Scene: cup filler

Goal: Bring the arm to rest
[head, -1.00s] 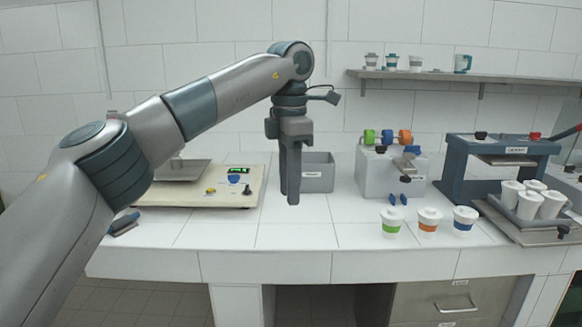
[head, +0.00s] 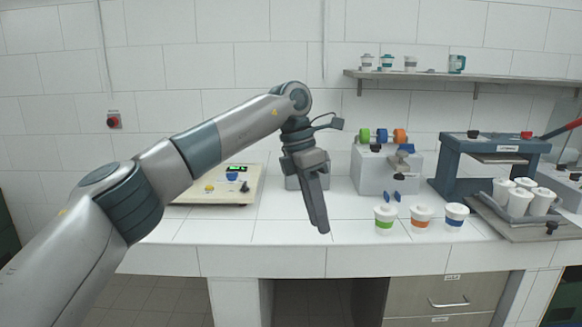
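My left arm reaches in from the left in the head view. My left gripper (head: 318,205) hangs from its end, pointing down and a little tilted, above the front part of the white counter (head: 225,232). Its fingers look close together, seen nearly edge-on, and I cannot tell whether they are open or shut. I see no object held in it. The grey bin (head: 291,183) stands behind it and is mostly hidden. My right gripper is not in view.
Lidded cups with green (head: 385,217), orange (head: 421,216) and blue (head: 455,217) bands stand right of the gripper. Behind them is a grey box with coloured rings (head: 380,170). A teal press (head: 490,170) and a tray (head: 490,215) of white cups stand at the right.

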